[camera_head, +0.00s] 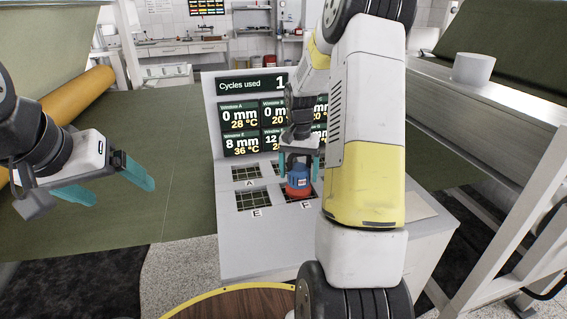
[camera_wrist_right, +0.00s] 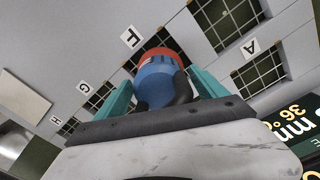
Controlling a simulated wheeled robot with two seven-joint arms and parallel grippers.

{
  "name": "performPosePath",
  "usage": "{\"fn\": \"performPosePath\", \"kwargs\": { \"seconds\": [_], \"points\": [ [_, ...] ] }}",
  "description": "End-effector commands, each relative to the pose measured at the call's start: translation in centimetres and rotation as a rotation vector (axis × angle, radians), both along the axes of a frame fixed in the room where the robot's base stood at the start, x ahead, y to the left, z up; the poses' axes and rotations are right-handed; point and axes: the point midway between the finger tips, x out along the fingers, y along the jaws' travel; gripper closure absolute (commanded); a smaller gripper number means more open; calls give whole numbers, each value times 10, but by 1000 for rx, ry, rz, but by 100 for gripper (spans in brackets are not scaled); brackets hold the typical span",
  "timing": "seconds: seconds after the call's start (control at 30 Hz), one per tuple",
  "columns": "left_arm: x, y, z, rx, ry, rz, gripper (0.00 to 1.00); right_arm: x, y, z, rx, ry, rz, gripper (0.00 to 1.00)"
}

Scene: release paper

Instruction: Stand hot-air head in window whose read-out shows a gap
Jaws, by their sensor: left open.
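The hot-air head (camera_head: 299,180), blue on top with a red-orange base, is upright at window F (camera_head: 308,199) in the front row. In the right wrist view the head (camera_wrist_right: 157,78) covers part of that window; whether it rests there is unclear. My right gripper (camera_head: 300,170) has its teal fingers on either side of the head; whether they press on it is unclear. My left gripper (camera_head: 112,182) is open and empty, left of the console. On the read-out panel (camera_head: 250,112), A shows 0 mm, B 0 mm, E 8 mm, and F apparently 12 mm; others are hidden.
Window E (camera_head: 253,199) and window A (camera_head: 246,172) are empty grids on the grey console (camera_head: 240,240). My right arm hides the console's right side. A yellow roll (camera_head: 75,95) is at the left and a roller frame (camera_head: 500,110) at the right.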

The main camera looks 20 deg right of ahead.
Motion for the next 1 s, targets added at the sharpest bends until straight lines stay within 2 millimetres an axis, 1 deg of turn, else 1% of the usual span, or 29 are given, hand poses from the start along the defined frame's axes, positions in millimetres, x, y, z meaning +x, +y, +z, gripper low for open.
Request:
{"fn": "performPosePath", "kwargs": {
  "seconds": [0.3,0.37,0.43,0.57,0.8,0.9,1.0],
  "points": [
    [0,0,0,0,0,0,14,0,0,1,-1,-1,0,15],
    [0,0,0,0,0,0,14,0,0,3,0,-2,0,15],
    [0,0,0,0,0,0,14,1,0,10,-1,-4,-1,15],
    [0,0,0,0,0,0,14,1,0,32,-1,-5,-1,15],
    [0,0,0,0,0,0,14,2,1,85,-1,-5,0,15],
    [0,0,0,0,0,0,14,2,2,102,0,-4,0,15],
    [0,0,0,0,0,0,14,2,2,114,0,-4,0,15]
  ]
}}
